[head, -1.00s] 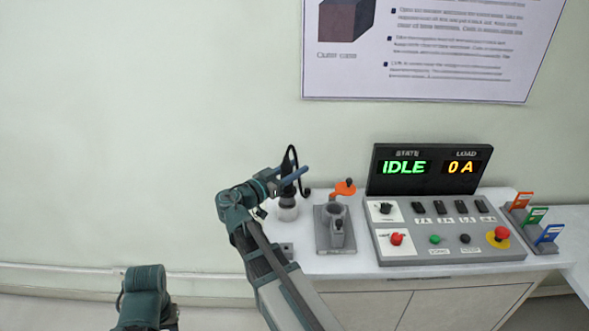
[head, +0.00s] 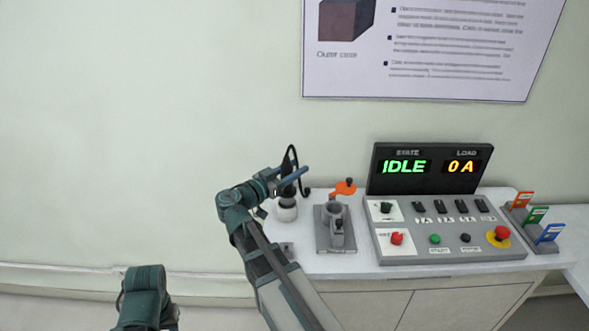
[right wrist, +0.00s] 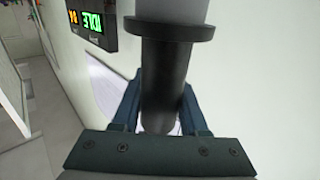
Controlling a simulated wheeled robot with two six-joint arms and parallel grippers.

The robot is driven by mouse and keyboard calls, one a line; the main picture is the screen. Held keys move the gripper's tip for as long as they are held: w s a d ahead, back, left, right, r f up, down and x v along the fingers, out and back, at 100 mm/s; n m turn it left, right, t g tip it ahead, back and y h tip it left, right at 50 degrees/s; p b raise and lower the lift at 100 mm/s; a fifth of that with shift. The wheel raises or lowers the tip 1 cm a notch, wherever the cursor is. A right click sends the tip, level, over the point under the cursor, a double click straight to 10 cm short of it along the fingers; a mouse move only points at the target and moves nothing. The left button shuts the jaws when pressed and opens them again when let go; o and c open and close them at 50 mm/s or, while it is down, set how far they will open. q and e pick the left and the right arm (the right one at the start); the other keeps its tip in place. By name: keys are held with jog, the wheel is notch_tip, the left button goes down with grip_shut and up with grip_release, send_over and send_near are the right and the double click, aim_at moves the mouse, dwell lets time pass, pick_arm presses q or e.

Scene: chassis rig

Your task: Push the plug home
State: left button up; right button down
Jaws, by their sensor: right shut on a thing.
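The plug (head: 287,195) is a dark upright cylinder with a black cable looping up from its top, at the left end of the bench in the head view. My right gripper (head: 290,182) is shut around its dark body. In the right wrist view the plug (right wrist: 166,75) stands between the fingers, with a wide dark flange and a pale grey cylinder beyond it. In the head view a pale round part (head: 287,213) shows just below the plug. I cannot tell whether this is a socket or the plug's own end, nor how deep it sits. My left gripper is out of view.
A grey fixture (head: 335,240) with a round holder stands right of the plug, an orange-topped part (head: 345,187) behind it. Further right are the control panel (head: 450,245), a display (head: 430,168) reading IDLE and 0 A, and coloured tags (head: 537,214). A wall rises behind.

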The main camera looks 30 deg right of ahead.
jog(key=shift+f+b, duration=2.1)
jog(key=shift+f, duration=0.05)
jog(key=shift+c, duration=1.8)
grip_release()
jog(key=v, duration=1.4)
jog(key=shift+d, duration=0.1)
